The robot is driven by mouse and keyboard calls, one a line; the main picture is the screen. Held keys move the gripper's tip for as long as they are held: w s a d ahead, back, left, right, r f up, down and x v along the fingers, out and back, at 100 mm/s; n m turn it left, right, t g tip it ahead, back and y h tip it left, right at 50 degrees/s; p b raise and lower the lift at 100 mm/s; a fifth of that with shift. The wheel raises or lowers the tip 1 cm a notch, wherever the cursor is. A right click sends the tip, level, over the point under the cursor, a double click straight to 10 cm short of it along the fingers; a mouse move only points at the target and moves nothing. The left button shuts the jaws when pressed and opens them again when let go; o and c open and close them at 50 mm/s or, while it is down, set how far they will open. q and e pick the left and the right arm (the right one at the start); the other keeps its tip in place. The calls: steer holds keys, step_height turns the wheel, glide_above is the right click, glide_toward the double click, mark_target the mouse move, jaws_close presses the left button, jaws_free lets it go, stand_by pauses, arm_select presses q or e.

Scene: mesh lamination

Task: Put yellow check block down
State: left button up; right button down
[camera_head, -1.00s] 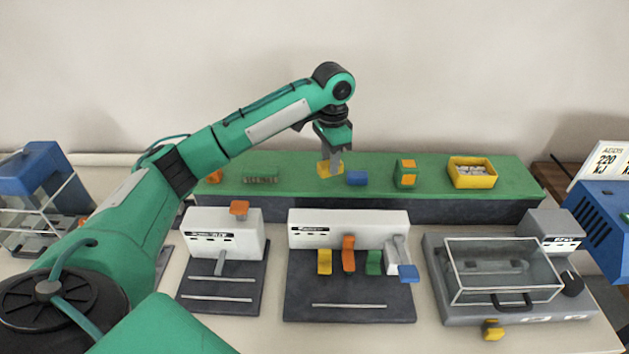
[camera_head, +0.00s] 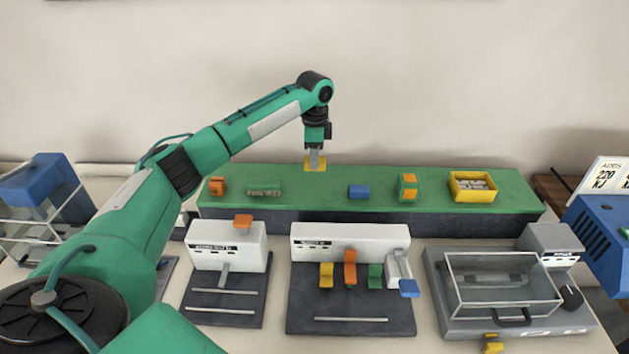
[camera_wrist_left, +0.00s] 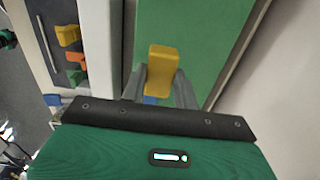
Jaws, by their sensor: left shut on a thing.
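The yellow check block (camera_head: 322,166) is in my left gripper (camera_head: 314,162), at the back edge of the green shelf top (camera_head: 330,200). In the left wrist view the yellow block (camera_wrist_left: 162,66) sits between the two grey fingers, over green surface. The left gripper is shut on it and points down. The fingers hide part of the block in the head view. I cannot tell whether its underside touches the shelf. My right gripper is not in view.
On the shelf stand an orange block (camera_head: 217,186), a blue block (camera_head: 359,191), a green-orange block (camera_head: 408,187) and a yellow bin (camera_head: 473,198). In front are two white-backed devices (camera_head: 228,258) (camera_head: 350,232) and a clear-lidded machine (camera_head: 502,285). Shelf around the gripper is clear.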

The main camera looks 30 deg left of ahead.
arm_select(q)
step_height(320, 180, down, 5)
steer(key=shift+f+p, duration=0.2)
steer(key=shift+p, duration=0.2)
step_height(320, 180, down, 3)
steer(key=shift+f+p, duration=0.15)
steer(key=shift+p, duration=0.3)
steer(key=shift+f, duration=0.5)
steer(key=o, duration=1)
steer(key=shift+f, duration=0.1)
